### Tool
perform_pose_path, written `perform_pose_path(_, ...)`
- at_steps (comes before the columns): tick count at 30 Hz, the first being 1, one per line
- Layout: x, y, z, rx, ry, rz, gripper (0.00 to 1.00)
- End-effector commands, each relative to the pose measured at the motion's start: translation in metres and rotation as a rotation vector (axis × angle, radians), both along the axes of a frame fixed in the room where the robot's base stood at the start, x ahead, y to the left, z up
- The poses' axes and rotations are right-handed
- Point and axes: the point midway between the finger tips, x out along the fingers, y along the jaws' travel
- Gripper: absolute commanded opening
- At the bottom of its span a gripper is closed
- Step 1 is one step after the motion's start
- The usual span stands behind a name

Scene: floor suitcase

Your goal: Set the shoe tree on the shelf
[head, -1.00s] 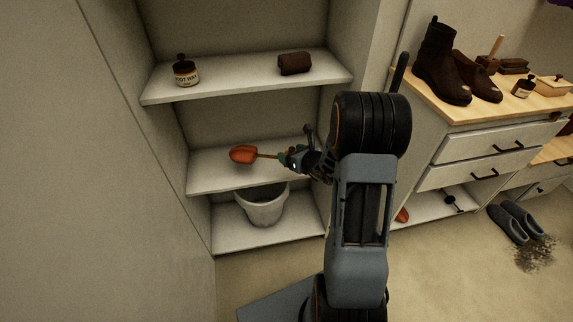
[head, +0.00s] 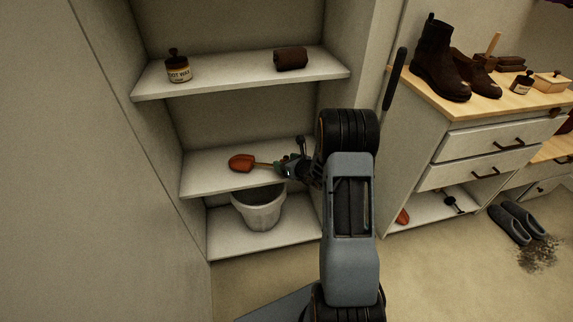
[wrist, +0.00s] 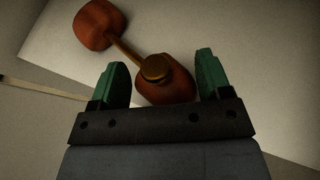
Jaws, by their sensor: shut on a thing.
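The shoe tree (head: 241,162) has a reddish-brown toe piece, a thin shaft and a heel piece with a brass-coloured knob. My gripper (head: 283,168) is shut on its heel end, at the middle shelf (head: 205,182) of the open cabinet. In the wrist view the green fingers of my gripper (wrist: 162,78) stand either side of the heel piece of the shoe tree (wrist: 97,25), and its toe points to the upper left over a pale surface. I cannot tell whether the shoe tree touches the shelf.
A boot wax jar (head: 178,68) and a dark brown roll (head: 291,58) stand on the upper shelf. A pale bucket (head: 258,208) stands below. The middle shelf looks otherwise clear. A dresser (head: 470,150) with boots (head: 440,60) is at right.

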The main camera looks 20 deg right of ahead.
Motion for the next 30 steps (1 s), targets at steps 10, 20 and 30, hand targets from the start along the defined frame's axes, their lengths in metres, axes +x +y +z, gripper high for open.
perform_pose_path(10, 0.000, 0.000, 0.001, -0.001, 0.002, -0.001, 0.92)
perform_pose_path(20, -0.002, -0.001, 0.002, -0.001, 0.002, -0.002, 0.97)
perform_pose_path(30, -0.050, -0.015, 0.024, -0.001, 0.002, -0.005, 0.97)
